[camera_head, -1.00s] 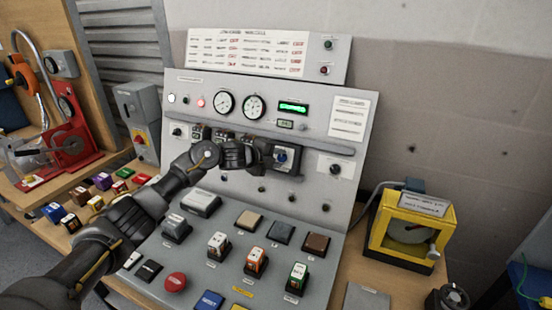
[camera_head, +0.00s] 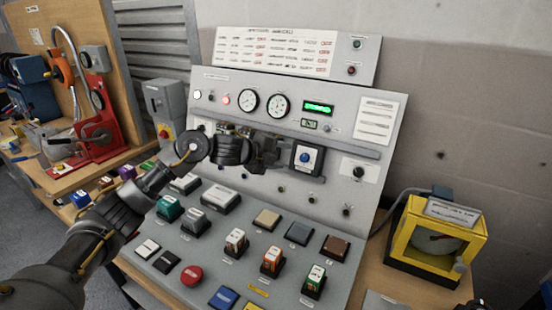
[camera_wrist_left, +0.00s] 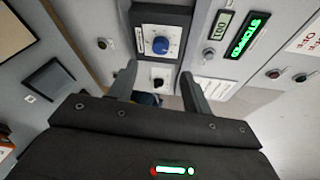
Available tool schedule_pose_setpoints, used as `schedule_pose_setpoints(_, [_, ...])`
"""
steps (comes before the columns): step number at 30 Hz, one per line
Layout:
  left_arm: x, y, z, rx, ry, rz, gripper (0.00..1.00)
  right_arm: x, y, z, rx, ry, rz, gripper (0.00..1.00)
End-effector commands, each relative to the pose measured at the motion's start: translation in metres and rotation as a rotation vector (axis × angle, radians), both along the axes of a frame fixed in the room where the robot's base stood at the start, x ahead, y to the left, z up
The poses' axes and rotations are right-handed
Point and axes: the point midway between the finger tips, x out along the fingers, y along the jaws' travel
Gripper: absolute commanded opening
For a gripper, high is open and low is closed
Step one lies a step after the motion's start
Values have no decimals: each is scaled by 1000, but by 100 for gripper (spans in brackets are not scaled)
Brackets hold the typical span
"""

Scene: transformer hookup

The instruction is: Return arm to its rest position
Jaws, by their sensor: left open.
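My left arm comes in from the left in the head view and reaches across the grey control panel (camera_head: 395,130). My left gripper (camera_head: 270,152) is in front of the upright panel face, just left of a dark-framed switch with a blue knob (camera_head: 306,157). In the left wrist view the two fingers of the left gripper (camera_wrist_left: 160,85) are apart with nothing between them. The blue knob (camera_wrist_left: 161,45) shows beyond the fingertips, apart from them. A green-lit display (camera_wrist_left: 245,35) is to its right. My right gripper is in neither view.
The sloped desk of the panel holds several coloured blocks, such as a red round button (camera_head: 191,276) and a green-topped block (camera_head: 314,281). A yellow-framed device (camera_head: 435,240) stands on the table at right. A red-based machine (camera_head: 95,140) stands at left.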

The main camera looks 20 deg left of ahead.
Motion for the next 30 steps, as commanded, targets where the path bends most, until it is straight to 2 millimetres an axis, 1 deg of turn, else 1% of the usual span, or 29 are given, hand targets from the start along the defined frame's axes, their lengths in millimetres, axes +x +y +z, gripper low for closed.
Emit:
schedule_pose_setpoints(3, [-9,6,5,0,-1,1,49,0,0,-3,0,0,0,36])
schedule_pose_setpoints(6, [-13,8,7,0,0,1,49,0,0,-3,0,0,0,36])
schedule_pose_setpoints(20, [-13,9,10,0,0,1,49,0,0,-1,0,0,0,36])
schedule_pose_setpoints(23, [-13,8,24,0,-1,1,49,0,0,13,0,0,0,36])
schedule_pose_setpoints(24, [-13,9,33,0,-1,1,49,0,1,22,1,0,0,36])
schedule_pose_setpoints(25, [-13,8,37,0,0,1,49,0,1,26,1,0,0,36])
schedule_pose_setpoints(27, [-13,8,51,0,-1,1,49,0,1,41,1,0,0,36])
schedule_pose_setpoints(30, [-13,8,68,0,0,1,49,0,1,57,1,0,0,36])
